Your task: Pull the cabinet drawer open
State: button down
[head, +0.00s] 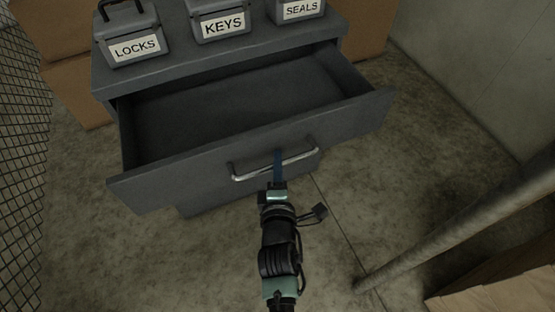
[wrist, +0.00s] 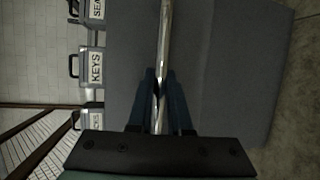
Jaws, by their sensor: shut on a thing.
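The grey cabinet (head: 105,80) stands ahead of me, with its top drawer (head: 250,155) pulled well out. The inside of the drawer looks empty. A shiny metal bar handle (head: 245,177) runs across the drawer front; it also shows in the wrist view (wrist: 165,40). My gripper (head: 278,158) is at the middle of the handle. In the wrist view its blue fingers (wrist: 158,88) sit on either side of the bar, shut on it.
Three grey boxes stand on the cabinet top, labelled LOCKS (head: 130,35), KEYS (head: 221,20) and SEALS (head: 300,8). Cardboard boxes (head: 75,80) are behind the cabinet. A wire mesh (head: 22,130) is at left. A pole (head: 450,222) slants at right. Floor around the drawer is clear.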

jog(key=c, duration=0.8)
grip_release()
jog(key=shift+c, duration=0.2)
jog(key=s+a+r, duration=0.1)
jog(key=s+r, duration=0.1)
jog(key=s, duration=1)
jog(key=shift+s+r+p, duration=0.2)
jog(key=shift+s+p, duration=0.15)
